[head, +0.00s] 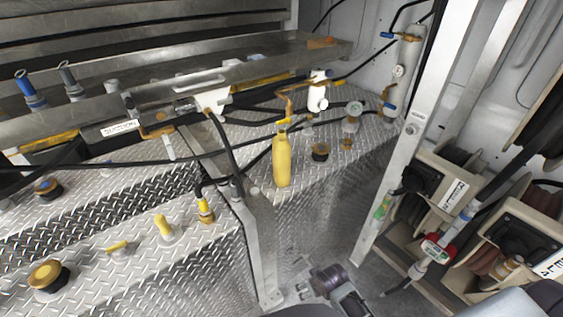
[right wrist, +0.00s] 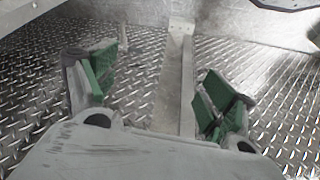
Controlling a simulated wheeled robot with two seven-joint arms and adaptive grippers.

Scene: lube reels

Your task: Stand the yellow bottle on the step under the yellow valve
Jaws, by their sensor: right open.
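The yellow bottle (head: 282,160) stands upright on the diamond-plate step (head: 325,178), close to its front edge. A small yellow piece (head: 282,126) shows right above the bottle, below a brass pipe; I cannot tell whether it is the yellow valve or part of the bottle top. My right gripper (head: 335,283) is low at the bottom of the head view, well below and apart from the bottle. In the right wrist view its green-padded fingers (right wrist: 158,95) are open with nothing between them. My left gripper is not in view.
Other yellow handles (head: 163,226) and a yellow cap (head: 47,274) sit on the left plate. A metal post (head: 262,255) stands left of my right gripper. Hose reels (head: 440,185) fill the right side. A black hose (head: 230,150) crosses left of the bottle.

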